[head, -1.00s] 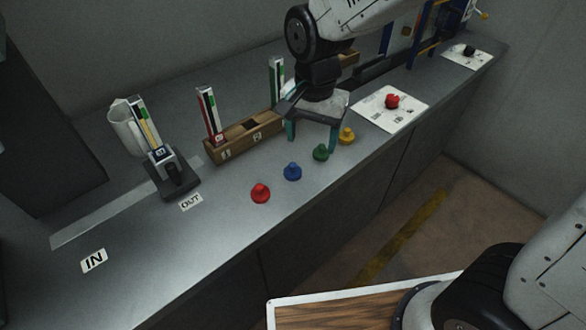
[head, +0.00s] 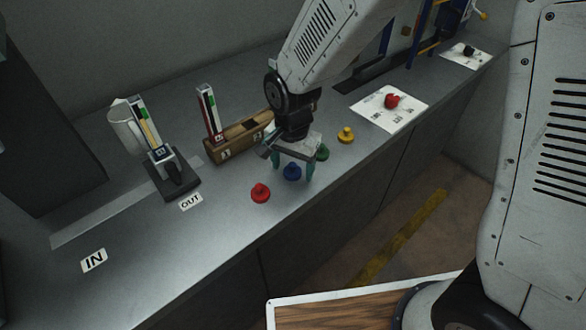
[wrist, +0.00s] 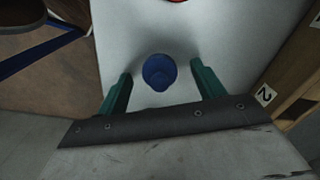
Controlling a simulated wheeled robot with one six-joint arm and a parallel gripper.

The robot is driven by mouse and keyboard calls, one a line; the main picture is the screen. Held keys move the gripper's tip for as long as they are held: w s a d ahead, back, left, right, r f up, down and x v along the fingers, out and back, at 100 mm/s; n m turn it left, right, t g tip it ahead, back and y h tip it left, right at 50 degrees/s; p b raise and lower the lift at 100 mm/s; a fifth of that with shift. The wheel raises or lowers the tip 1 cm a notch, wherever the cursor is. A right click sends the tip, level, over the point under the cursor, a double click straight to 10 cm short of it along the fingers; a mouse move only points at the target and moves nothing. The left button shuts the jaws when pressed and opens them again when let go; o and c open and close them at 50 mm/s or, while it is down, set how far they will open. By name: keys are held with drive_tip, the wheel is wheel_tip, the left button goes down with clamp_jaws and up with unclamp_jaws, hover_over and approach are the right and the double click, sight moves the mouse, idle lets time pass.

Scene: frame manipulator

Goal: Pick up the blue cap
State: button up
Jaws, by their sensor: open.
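The blue cap (head: 291,172) stands on the grey counter between the red cap and the green cap. In the wrist view the blue cap (wrist: 159,72) lies between and slightly beyond the tips of my two teal fingers. My gripper (head: 292,172) is above the counter at the blue cap, fingers pointing down and spread apart. In the wrist view my gripper (wrist: 160,78) is open with nothing clamped. I cannot tell whether a finger touches the cap.
A red cap (head: 260,193) is left of the blue one; a green cap (head: 322,152), partly hidden, and a yellow cap (head: 346,135) are right. A wooden box (head: 228,150) with slots stands behind. The counter's front edge is close. Free counter lies around the IN label (head: 94,261).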

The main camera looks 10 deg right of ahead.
drive_tip(key=c, duration=1.1)
